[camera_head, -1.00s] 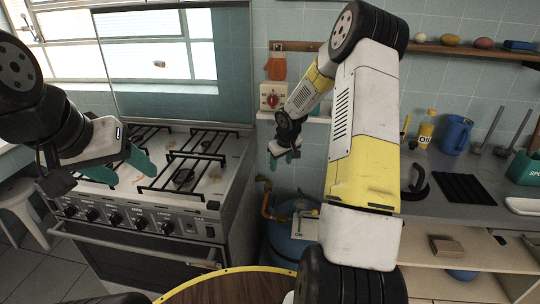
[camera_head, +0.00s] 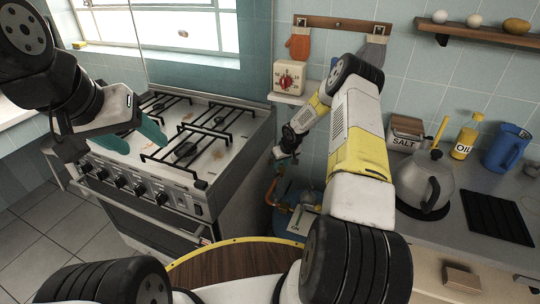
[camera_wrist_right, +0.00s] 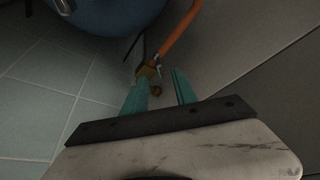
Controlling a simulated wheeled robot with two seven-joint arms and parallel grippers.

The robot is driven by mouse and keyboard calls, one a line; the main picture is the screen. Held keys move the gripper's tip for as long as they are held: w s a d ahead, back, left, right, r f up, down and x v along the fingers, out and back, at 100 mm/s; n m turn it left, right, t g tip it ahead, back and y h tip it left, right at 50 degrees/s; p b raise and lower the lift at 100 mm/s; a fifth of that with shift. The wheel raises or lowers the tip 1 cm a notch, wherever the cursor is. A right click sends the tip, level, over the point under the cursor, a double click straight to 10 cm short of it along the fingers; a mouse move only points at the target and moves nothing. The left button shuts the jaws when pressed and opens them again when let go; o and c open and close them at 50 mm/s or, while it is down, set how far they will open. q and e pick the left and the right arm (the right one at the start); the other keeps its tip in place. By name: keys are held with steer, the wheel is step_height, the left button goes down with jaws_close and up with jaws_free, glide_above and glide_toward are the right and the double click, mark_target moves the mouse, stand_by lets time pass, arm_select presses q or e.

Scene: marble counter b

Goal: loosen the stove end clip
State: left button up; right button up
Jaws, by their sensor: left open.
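In the right wrist view an orange hose (camera_wrist_right: 181,36) runs down to a brass fitting (camera_wrist_right: 147,72). A small metal clip (camera_wrist_right: 158,60) appears to sit around the hose end there. My right gripper (camera_wrist_right: 160,88) is open, its teal fingers apart and pointing toward the fitting; I cannot tell whether either touches it. In the head view the right gripper (camera_head: 284,154) is beside the stove (camera_head: 240,150), above the hose (camera_head: 272,190); the clip is too small to make out there. My left gripper (camera_head: 132,138) is open and empty over the stove's front left.
A blue gas cylinder (camera_head: 283,219) with an ON sign (camera_head: 303,221) stands in the gap right of the stove. A kettle (camera_head: 424,180), salt box (camera_head: 405,134) and oil bottle (camera_head: 465,139) are on the right counter.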

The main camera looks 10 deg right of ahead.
mark_target(278, 171)
steer(key=x, duration=0.6)
steer(key=shift+f, duration=0.15)
jaws_close()
